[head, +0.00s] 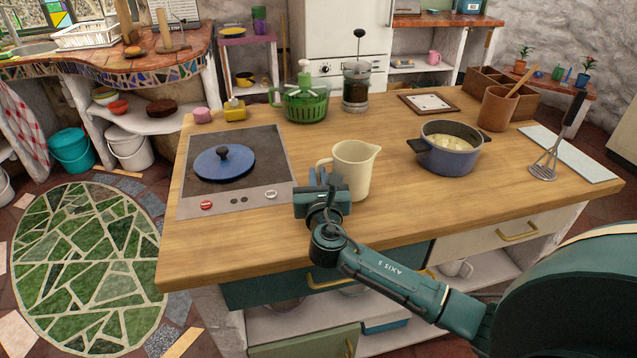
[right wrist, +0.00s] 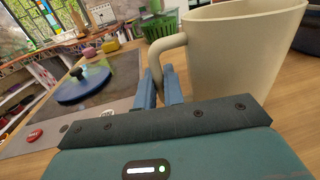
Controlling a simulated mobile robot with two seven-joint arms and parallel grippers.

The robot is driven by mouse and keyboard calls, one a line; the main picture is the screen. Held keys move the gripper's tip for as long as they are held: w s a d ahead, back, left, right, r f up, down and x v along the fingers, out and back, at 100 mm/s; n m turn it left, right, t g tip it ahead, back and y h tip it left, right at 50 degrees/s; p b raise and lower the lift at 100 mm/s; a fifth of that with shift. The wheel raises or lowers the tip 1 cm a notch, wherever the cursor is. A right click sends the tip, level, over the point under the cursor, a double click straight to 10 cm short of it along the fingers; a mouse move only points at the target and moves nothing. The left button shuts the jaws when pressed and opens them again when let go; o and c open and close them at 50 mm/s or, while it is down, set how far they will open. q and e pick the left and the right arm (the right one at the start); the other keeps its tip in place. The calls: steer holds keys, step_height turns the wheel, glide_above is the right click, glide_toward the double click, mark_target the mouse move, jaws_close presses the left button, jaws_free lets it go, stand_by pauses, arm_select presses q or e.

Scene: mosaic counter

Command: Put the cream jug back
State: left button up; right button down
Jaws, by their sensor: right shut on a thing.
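The cream jug (head: 355,168) stands upright at the front middle of the wooden counter, just right of the cooktop, with its spout to the right and its handle to the left. My right gripper (head: 322,182) is at the handle side of the jug. In the right wrist view the jug (right wrist: 238,55) fills the upper right, and the blue fingers of the gripper (right wrist: 160,88) are shut on its handle. I cannot tell whether the jug's base touches the counter. My left gripper is not in view.
The cooktop (head: 240,190) with a blue lid (head: 222,165) lies left of the jug. A green spinner (head: 305,100) and a French press (head: 356,88) stand behind. The counter between jug and pot is clear.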

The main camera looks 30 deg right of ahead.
steer(key=shift+f, duration=0.5)
steer(key=c, duration=2)
jaws_free()
steer(key=shift+f, duration=0.2)
steer(key=o, duration=0.5)
steer(key=shift+r, duration=0.1)
